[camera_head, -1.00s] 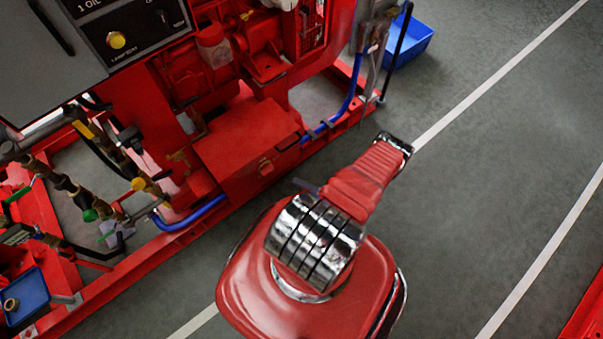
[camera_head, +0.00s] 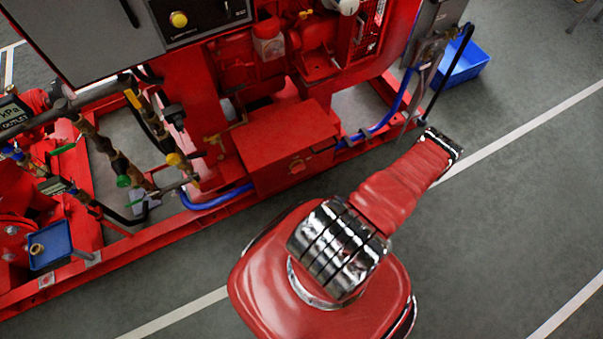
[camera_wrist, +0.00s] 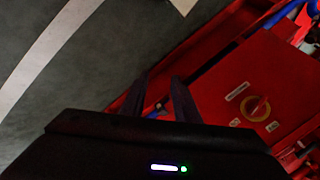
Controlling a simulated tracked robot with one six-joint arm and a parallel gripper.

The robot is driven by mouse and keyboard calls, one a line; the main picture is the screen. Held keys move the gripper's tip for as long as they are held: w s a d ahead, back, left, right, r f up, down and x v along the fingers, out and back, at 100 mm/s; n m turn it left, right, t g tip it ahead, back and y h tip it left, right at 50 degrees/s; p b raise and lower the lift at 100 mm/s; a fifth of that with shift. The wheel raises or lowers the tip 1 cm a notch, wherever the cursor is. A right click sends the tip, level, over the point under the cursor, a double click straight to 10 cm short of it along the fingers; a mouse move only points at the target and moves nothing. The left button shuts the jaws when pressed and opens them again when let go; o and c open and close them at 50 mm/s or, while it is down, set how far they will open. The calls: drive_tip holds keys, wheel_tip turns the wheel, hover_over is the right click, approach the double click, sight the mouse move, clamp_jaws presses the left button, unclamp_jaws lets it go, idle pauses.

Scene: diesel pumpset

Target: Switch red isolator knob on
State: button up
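In the head view the knob (camera_head: 297,166) is a small spot on the front of the red box (camera_head: 285,135). My gripper (camera_wrist: 161,77) shows two dark fingers with a gap between them and nothing in it. In the wrist view it is left of the knob and apart from it. In the head view my gripper is hidden by my arm.
The pumpset's red base rail (camera_head: 150,238) runs along its near side. Blue hoses (camera_head: 385,125) and brass valves (camera_head: 118,160) flank the box. A blue crate (camera_head: 465,62) stands at the upper right. Grey floor (camera_head: 500,220) with white lines is free on the right.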

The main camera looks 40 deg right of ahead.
drive_tip(key=s+d+r+n+g, duration=0.25)
drive_tip(key=d+r+g, duration=0.45)
drive_tip(key=d+r, duration=0.55)
drive_tip(key=w+a+r+n+g, duration=0.15)
drive_tip(key=w+r, duration=0.25)
drive_tip(key=r, duration=1)
drive_tip(key=w+a+r+g, duration=0.1)
drive_tip(key=w+a+r, duration=0.25)
drive_tip(key=r, duration=0.95)
drive_tip(key=w+a+r+n, duration=0.1)
drive_tip(key=w+a+r, duration=0.3)
drive_tip(key=a+r, duration=0.5)
drive_tip(key=w+a+r+n, duration=0.1)
drive_tip(key=w+a+r, duration=0.3)
drive_tip(key=a+r, duration=0.55)
drive_tip(key=s+a+r+n+t, duration=0.1)
drive_tip(key=a+r+n+t, duration=0.5)
drive_tip(key=a+r, duration=1.6)
drive_tip(key=shift+s+a+r+t+y, duration=0.15)
drive_tip(key=shift+a+r+t+y, duration=0.3)
drive_tip(key=shift+a, duration=0.6)
